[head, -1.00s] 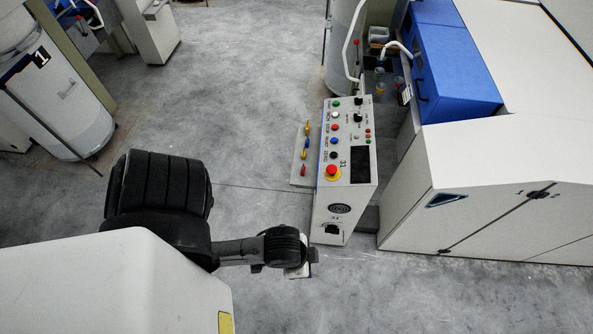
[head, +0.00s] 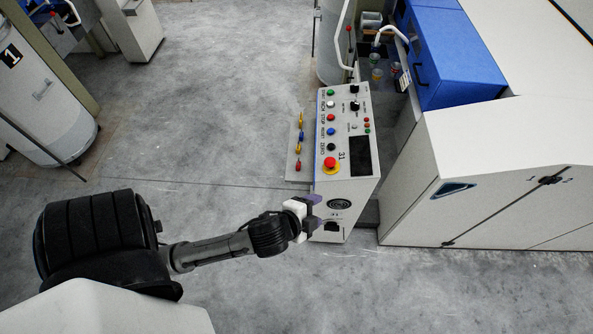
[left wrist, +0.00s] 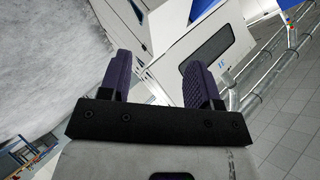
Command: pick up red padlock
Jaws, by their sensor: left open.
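The red padlock (head: 298,166) is small and sits lowest in a row on a grey plate (head: 292,176) at the left side of the control cabinet. Yellow and blue padlocks, one of them the blue padlock (head: 300,136), are above it in the head view. My left gripper (head: 316,212) is open, its purple fingers close to the cabinet's lower front in the picture, below the red padlock. In the left wrist view the open fingers (left wrist: 161,76) have nothing between them, and I cannot make out the red padlock there. My right gripper is not in view.
The control cabinet (head: 346,190) has buttons and a red emergency stop (head: 331,163) on top. A large white machine (head: 490,180) with a blue cover (head: 455,55) stands to the right. The grey floor (head: 215,120) left of the cabinet is clear.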

